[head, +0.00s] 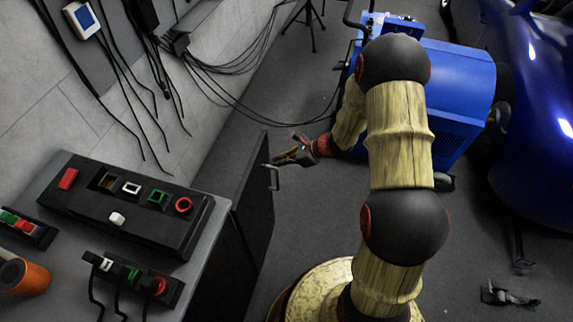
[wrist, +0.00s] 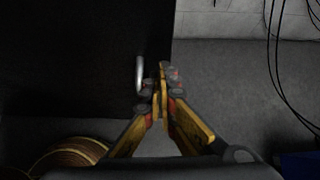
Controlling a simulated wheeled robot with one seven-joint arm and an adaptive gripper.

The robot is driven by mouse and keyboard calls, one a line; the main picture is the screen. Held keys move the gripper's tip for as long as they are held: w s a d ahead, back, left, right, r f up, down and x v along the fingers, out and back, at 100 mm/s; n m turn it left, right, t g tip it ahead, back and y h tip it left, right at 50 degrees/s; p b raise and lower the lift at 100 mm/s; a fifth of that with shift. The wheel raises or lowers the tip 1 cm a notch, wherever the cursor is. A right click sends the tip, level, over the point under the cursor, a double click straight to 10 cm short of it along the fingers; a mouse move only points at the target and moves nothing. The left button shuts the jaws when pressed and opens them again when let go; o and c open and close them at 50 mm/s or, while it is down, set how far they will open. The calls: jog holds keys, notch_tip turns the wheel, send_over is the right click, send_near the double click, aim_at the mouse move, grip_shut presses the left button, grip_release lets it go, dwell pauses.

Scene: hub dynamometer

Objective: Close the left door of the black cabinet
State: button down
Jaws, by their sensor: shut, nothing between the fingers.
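The black cabinet (head: 218,262) stands under a grey top at the lower left of the head view. Its black door (head: 252,190) stands open, angled out from the cabinet, with a metal handle (head: 274,178) near its outer edge. In the wrist view the door (wrist: 80,60) fills the upper left as a dark panel, and the handle (wrist: 140,74) shows upright. My gripper (head: 283,158) is shut and empty, close to the handle and the door's outer edge. In the wrist view its fingertips (wrist: 161,84) are just right of the handle; I cannot tell whether they touch.
Control boxes with coloured buttons (head: 125,205) and an orange cup (head: 22,276) sit on the grey top (head: 215,222). Cables (head: 225,95) hang along the wall. A blue machine (head: 455,85) and blue car (head: 535,150) stand at the right. Grey floor lies beyond the door.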

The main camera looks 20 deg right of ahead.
jog(key=shift+a, duration=0.15)
jog(key=w+a+n+g+y+p, duration=0.15)
jog(key=w+a+n+g, duration=0.3)
jog(key=a, duration=0.55)
jog(key=w+a+n+g+p, duration=0.3)
jog(key=w+a+n, duration=0.15)
jog(key=a, duration=0.65)
jog(key=s+a+n+g+h, duration=0.2)
jog(key=s+a+n, duration=0.2)
jog(key=a, duration=0.5)
jog(key=s+a+n+g+h+b, duration=0.1)
jog(key=s+a+n+g+h, duration=0.1)
jog(key=a, duration=0.8)
jog(key=shift+s+a+n+g, duration=0.2)
jog(key=shift+s+n+g, duration=0.55)
jog(key=shift+s+n, duration=0.65)
jog(key=shift+w, duration=0.1)
jog(key=shift+d, duration=0.1)
